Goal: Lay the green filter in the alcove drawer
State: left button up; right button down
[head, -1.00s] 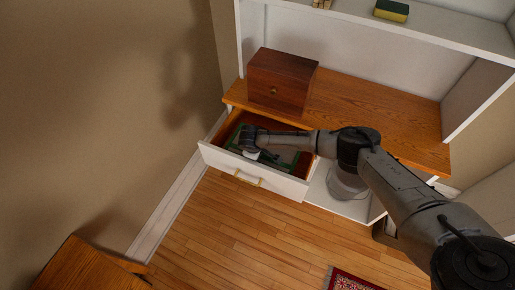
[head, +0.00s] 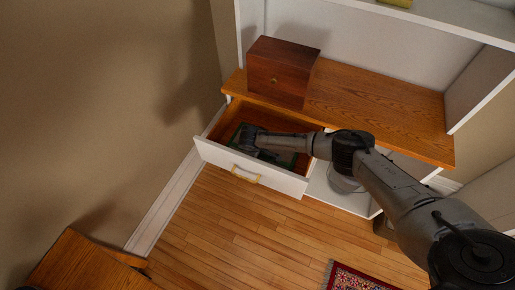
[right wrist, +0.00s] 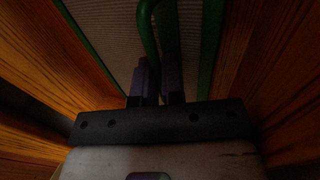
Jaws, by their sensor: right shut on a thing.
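The alcove drawer (head: 212,156) is pulled open, with a white front and a brass handle. The green filter (head: 291,164) lies within its walls, a green frame around pale mesh, partly covered by my right arm. My right gripper (head: 247,148) reaches down into the drawer. In the right wrist view the gripper (right wrist: 157,82) is shut on the green handle of the filter (right wrist: 104,32), between wooden drawer walls. I cannot tell whether the filter touches the drawer bottom. My left gripper is not in view.
A white shelf (head: 440,22) runs above. A wooden piece of furniture (head: 85,265) is at lower left, a patterned rug (head: 355,280) on the floor.

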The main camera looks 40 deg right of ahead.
jog(key=c, duration=1.2)
grip_release()
jog(key=shift+o, duration=0.2)
jog(key=shift+r, duration=0.1)
jog(key=p+v, duration=0.5)
jog(key=v, duration=0.8)
jog(key=shift+r, duration=0.25)
jog(key=shift+s+a, duration=0.1)
jog(key=shift+a, duration=0.05)
